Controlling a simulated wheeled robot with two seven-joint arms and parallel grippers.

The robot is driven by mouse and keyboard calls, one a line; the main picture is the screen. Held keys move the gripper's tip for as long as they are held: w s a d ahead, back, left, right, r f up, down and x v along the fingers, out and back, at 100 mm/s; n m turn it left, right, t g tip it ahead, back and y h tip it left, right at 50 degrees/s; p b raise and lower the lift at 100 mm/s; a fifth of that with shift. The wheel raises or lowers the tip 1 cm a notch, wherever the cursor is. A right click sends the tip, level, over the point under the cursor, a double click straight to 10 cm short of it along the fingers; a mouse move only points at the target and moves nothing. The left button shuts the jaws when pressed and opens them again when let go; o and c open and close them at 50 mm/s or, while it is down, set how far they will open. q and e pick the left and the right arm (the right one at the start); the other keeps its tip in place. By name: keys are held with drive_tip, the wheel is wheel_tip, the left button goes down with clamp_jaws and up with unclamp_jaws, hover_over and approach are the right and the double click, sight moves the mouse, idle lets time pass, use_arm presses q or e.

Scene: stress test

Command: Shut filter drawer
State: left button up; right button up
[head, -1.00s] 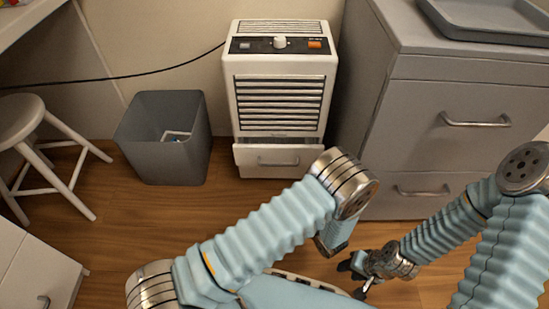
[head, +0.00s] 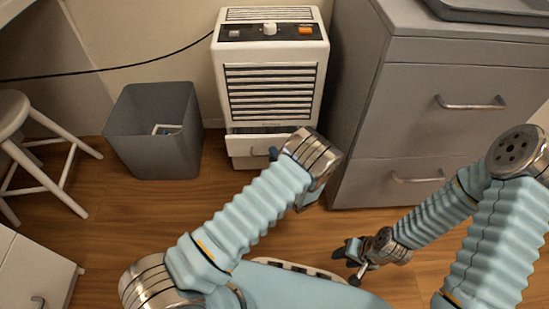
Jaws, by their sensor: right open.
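The filter drawer (head: 244,146) is the white front at the bottom of a white appliance (head: 269,60). It stands out a little, with a dark gap above its front edge. My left arm's wrist covers its right part. My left gripper (head: 274,153) is mostly hidden behind that wrist; only a small dark tip shows in front of the drawer face. I cannot tell whether it touches the drawer. My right gripper (head: 350,254) is open and empty, low over the floor, right of and nearer than the drawer.
A grey bin (head: 154,133) stands left of the appliance, with a white stool (head: 30,135) beyond it. A grey cabinet (head: 430,110) with handles stands close on the right. A black cable (head: 120,68) runs along the wall. Wooden floor is clear in front of the bin.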

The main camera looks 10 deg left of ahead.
use_arm(q)
drive_tip(key=shift+a, duration=0.1)
clamp_jaws()
idle(0.3)
drive_tip(key=w+b, duration=0.1)
drive_tip(key=w, duration=0.1)
drive_tip(key=w+a+b, duration=0.1)
drive_tip(key=w, duration=0.1)
drive_tip(key=shift+w+a, duration=0.1)
drive_tip(key=shift+w, duration=0.2)
unclamp_jaws()
